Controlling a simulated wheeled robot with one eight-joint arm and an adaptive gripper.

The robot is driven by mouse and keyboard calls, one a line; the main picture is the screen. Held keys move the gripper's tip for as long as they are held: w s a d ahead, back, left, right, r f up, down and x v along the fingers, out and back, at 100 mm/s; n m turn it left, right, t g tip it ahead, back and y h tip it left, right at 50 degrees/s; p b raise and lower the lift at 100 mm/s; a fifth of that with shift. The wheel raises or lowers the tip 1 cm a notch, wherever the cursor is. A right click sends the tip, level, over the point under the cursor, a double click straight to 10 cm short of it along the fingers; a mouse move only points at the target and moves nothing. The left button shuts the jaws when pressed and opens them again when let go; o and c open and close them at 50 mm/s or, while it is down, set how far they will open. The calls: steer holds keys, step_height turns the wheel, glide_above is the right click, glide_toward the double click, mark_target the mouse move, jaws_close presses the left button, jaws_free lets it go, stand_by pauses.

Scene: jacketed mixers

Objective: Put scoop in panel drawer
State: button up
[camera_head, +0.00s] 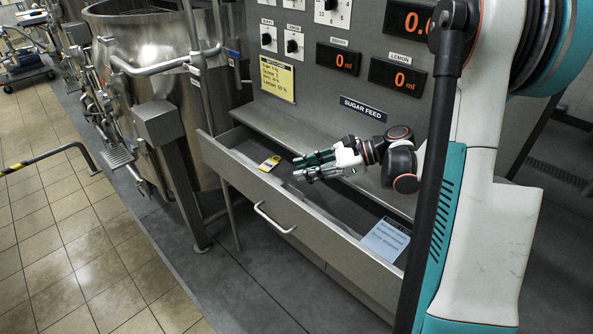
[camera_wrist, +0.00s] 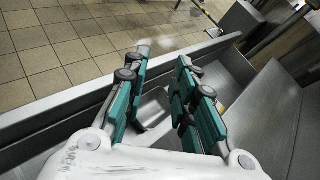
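The panel drawer (camera_head: 270,203) is pulled open below the sugar feed panel. My gripper (camera_head: 298,168) is over the drawer's opening, with its green-padded fingers pointing left. In the wrist view my gripper (camera_wrist: 163,64) has its fingers apart. A grey metal dished shape, which looks like the scoop (camera_wrist: 152,108), shows between and beyond the fingers, inside the drawer's front wall (camera_wrist: 75,108). The fingers do not appear closed on it. Its handle is hidden, and I cannot make the scoop out in the head view.
A yellow-labelled item (camera_head: 270,163) lies in the drawer's left part, and a blue printed sheet (camera_head: 385,240) in its right part. A steel mixer (camera_head: 150,60) and a grey post (camera_head: 178,165) stand to the left. The tiled floor (camera_head: 75,250) is clear.

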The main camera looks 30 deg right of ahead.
steer(key=p+v, duration=0.1)
steer(key=v, duration=0.3)
steer(key=shift+d, duration=0.1)
stand_by(1.1)
